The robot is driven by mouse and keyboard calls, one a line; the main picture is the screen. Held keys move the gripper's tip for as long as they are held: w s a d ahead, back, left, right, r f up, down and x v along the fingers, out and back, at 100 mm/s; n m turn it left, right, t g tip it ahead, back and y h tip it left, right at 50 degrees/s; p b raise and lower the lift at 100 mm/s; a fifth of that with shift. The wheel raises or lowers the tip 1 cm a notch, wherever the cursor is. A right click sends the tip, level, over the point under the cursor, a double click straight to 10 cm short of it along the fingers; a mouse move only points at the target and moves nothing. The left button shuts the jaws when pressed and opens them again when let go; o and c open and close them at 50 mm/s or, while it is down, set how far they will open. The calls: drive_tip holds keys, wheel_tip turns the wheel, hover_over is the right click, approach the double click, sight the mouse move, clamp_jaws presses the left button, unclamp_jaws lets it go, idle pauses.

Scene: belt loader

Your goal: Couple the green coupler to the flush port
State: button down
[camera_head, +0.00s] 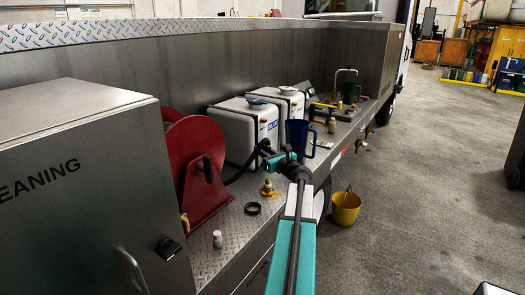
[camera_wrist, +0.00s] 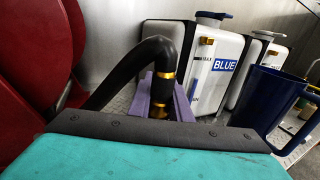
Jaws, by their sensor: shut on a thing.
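My gripper (camera_wrist: 160,108) is shut on the end of a black hose (camera_wrist: 156,52), between two purple fingers. Brass rings (camera_wrist: 165,75) show on this hose end, which points down from a bend. I cannot make out a green coupler; the lower part of the hose end is hidden by my teal wrist. In the head view the hose (camera_head: 240,172) curves from beside the red reel to my gripper (camera_head: 268,158), above the deck. Brass fittings (camera_head: 359,146) stick out of the deck's side farther along; I cannot tell which is the flush port.
A red reel (camera_head: 195,165) stands left of the hose. White tanks (camera_head: 237,128) stand behind my gripper, and a dark blue jug (camera_head: 298,136) is just right of them. A dark ring (camera_head: 252,208) and small bottle (camera_head: 217,239) stand on the deck. A yellow bucket (camera_head: 345,209) is on the floor.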

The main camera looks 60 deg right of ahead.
drive_tip(key=shift+f+b, duration=1.85)
drive_tip(key=shift+f, duration=1.1)
drive_tip(key=shift+f+b, duration=1.05)
drive_tip(key=shift+f, duration=0.55)
drive_tip(key=c, duration=1.6)
unclamp_jaws()
drive_tip(key=shift+o, duration=0.2)
drive_tip(key=shift+s, duration=0.1)
drive_tip(key=b+v, duration=0.2)
drive_tip(key=v, duration=1.1)
drive_tip(key=shift+s, duration=0.3)
drive_tip(key=shift+a, duration=0.1)
